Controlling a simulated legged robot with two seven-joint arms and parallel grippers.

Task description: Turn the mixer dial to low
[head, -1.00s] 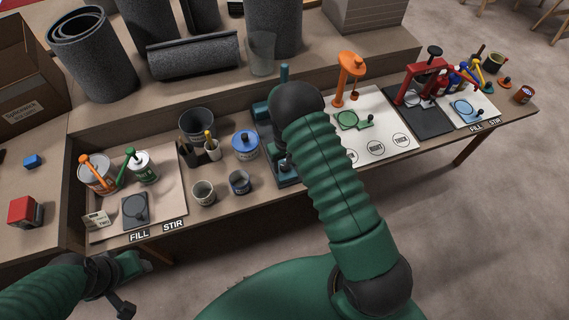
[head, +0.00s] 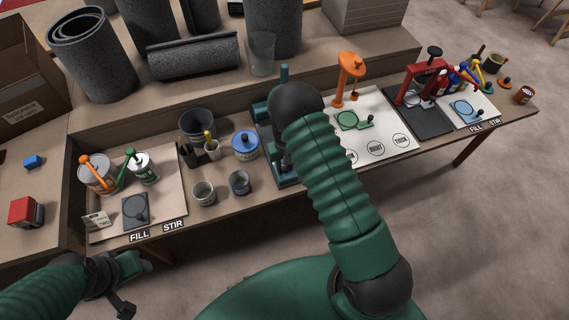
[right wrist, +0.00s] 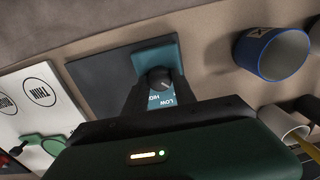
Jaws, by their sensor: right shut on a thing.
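The mixer (head: 285,174) is a teal stand on the bench, largely hidden behind my right arm in the head view. Its dial (right wrist: 159,78) shows in the right wrist view as a small round dark knob on a teal face, beside a plate (right wrist: 162,99) reading LOW and HIGH, upside down. My right gripper (right wrist: 158,88) is shut on the dial, its dark fingers reaching it from below in that view. Which label the dial points at is too small to tell. My left gripper (head: 128,283) is in front of the bench, away from the mixer; its jaw opening is unclear.
A white mat (head: 376,118) and an orange stand (head: 348,72) are to the right. Rolls stand behind.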

